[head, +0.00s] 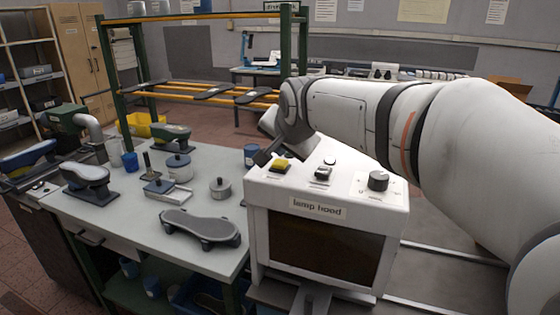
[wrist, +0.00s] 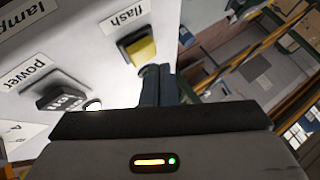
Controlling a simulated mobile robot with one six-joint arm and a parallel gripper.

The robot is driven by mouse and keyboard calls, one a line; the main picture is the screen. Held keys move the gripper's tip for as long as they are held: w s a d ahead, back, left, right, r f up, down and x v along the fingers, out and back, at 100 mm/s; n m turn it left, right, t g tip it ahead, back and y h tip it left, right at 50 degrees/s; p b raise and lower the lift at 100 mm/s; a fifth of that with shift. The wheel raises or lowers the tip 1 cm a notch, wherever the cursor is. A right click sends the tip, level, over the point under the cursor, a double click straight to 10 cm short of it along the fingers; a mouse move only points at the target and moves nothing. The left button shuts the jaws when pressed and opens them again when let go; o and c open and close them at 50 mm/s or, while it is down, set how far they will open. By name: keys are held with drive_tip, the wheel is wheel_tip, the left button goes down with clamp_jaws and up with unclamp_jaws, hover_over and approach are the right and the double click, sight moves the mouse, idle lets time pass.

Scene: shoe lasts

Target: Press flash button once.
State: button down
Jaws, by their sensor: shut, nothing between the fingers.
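The lamp hood (head: 268,207) is a white box with a dark front window and a sloping top panel. Its yellow flash button (head: 281,164) is at the left of the panel. In the wrist view the yellow button (wrist: 140,49) sits in a dark frame beside the printed word "flash". My gripper (head: 263,157) is at the panel's left edge, close to the button. In the wrist view its dark fingers (wrist: 158,72) are shut together and empty, with their tips just below the yellow button. I cannot tell whether they touch it.
A black power switch (wrist: 65,97) is beside the flash button, and a dark knob (head: 378,180) is farther right. Left of the hood, a workbench (head: 135,213) holds a shoe sole (head: 200,227), tins and shoe lasts. A green rack (head: 117,85) stands behind.

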sight(281, 164)
drive_tip(key=shift+f, duration=0.35)
drive_tip(key=shift+f+b, duration=0.55)
drive_tip(key=shift+b, duration=0.15)
idle(0.4)
drive_tip(key=shift+r, duration=0.15)
drive_tip(key=shift+r+p, duration=0.6)
drive_tip(key=shift+r, duration=0.25)
drive_tip(key=shift+r+p, duration=1.7)
drive_tip(key=shift+r, duration=0.85)
drive_tip(key=shift+f, duration=0.1)
